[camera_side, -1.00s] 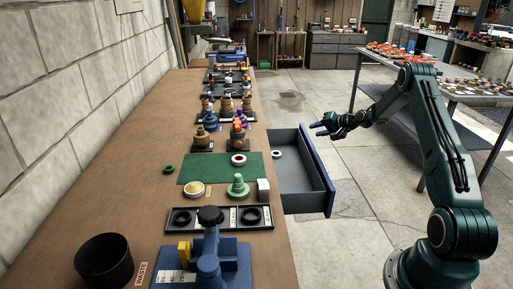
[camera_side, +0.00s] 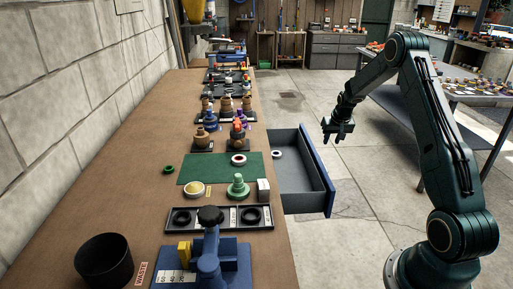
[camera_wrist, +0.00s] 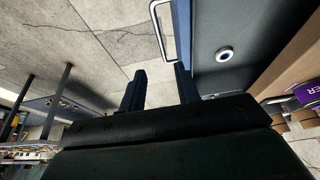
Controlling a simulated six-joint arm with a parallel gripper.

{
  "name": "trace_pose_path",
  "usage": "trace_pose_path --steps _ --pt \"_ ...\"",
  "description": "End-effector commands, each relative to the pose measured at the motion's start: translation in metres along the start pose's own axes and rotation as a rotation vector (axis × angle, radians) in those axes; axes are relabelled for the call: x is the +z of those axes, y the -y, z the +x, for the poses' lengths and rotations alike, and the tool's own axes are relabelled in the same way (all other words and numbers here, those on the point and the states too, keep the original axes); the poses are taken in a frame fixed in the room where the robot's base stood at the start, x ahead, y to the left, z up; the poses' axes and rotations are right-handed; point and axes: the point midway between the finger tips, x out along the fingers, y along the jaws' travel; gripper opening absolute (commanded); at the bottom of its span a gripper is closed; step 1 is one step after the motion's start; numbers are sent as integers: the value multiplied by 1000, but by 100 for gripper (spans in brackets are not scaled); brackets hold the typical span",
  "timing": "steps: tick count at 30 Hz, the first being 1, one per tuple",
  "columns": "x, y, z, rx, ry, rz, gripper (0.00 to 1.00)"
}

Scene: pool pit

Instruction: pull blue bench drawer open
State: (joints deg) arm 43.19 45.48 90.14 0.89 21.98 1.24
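The blue bench drawer (camera_side: 319,175) stands pulled out from the right side of the bench in the side view, its grey inside showing. In the wrist view the drawer's blue front edge (camera_wrist: 181,28) is at the top, with a pale bar handle (camera_wrist: 155,25) on its outer side. My gripper (camera_side: 337,142) points down above and just right of the drawer front, apart from it. In the wrist view the two fingers (camera_wrist: 160,78) are spread with nothing between them. The gripper is open and empty.
A white ring (camera_side: 277,154) lies inside the drawer. The bench (camera_side: 130,195) holds a green mat (camera_side: 215,172), a black tray (camera_side: 222,228) and a blue fixture (camera_side: 215,262). A metal table (camera_side: 433,115) stands behind my arm. The floor right of the drawer is clear.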

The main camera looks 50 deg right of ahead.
Motion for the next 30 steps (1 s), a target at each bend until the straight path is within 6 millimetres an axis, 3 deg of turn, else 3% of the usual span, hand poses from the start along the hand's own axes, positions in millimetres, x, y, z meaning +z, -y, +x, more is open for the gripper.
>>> trace_pose_path --steps 11,30 --pt "0 0 20 -2 0 2 32" --pt "0 0 99 -2 0 2 32"
